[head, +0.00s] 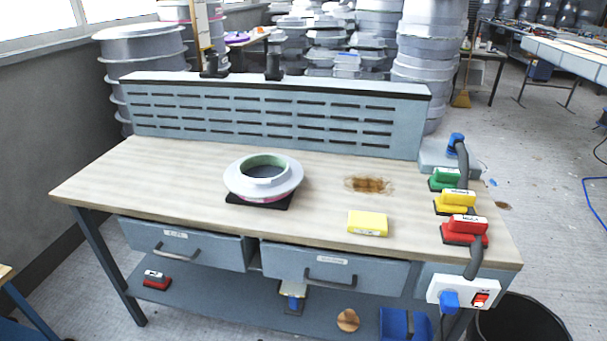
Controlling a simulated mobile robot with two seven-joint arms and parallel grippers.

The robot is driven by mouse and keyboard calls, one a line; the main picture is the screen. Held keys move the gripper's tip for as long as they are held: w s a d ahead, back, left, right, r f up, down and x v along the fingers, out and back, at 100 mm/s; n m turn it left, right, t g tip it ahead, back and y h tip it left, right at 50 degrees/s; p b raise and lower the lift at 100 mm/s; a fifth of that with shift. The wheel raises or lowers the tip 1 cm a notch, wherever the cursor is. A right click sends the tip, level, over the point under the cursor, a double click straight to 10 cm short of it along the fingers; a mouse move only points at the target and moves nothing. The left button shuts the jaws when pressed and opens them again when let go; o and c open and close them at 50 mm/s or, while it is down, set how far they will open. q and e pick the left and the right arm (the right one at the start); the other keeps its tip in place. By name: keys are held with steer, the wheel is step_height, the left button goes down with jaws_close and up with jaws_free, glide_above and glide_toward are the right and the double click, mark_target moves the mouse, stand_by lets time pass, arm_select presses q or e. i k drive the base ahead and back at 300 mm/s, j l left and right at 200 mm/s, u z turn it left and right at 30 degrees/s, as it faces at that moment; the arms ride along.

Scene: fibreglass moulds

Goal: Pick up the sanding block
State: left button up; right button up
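A yellow rectangular block (367,223), which looks like the sanding block, lies flat on the wooden top of the workbench (320,205), near its front edge and right of the middle. It has a pale front side with small dark marks. Nothing touches it or covers it. Neither of my grippers shows in the head view.
A round grey mould (263,178) sits on a dark pad left of the block. Green (446,178), yellow (457,200) and red (466,227) tools and a hose (463,165) line the right end. A brown stain (369,185) lies behind the block. Bench top around it is clear.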

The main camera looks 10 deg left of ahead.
mark_target(443, 180)
steer(key=l+u, duration=0.15)
steer(key=u, duration=0.45)
steer(key=l+u, duration=0.3)
steer(key=l, duration=0.15)
steer(key=l+u, duration=0.25)
steer(key=l, duration=0.2)
steer(key=k+l+u, duration=0.1)
steer(key=l, duration=0.35)
steer(key=k+l, duration=0.1)
steer(key=l, duration=0.35)
steer(key=i+u, duration=0.05)
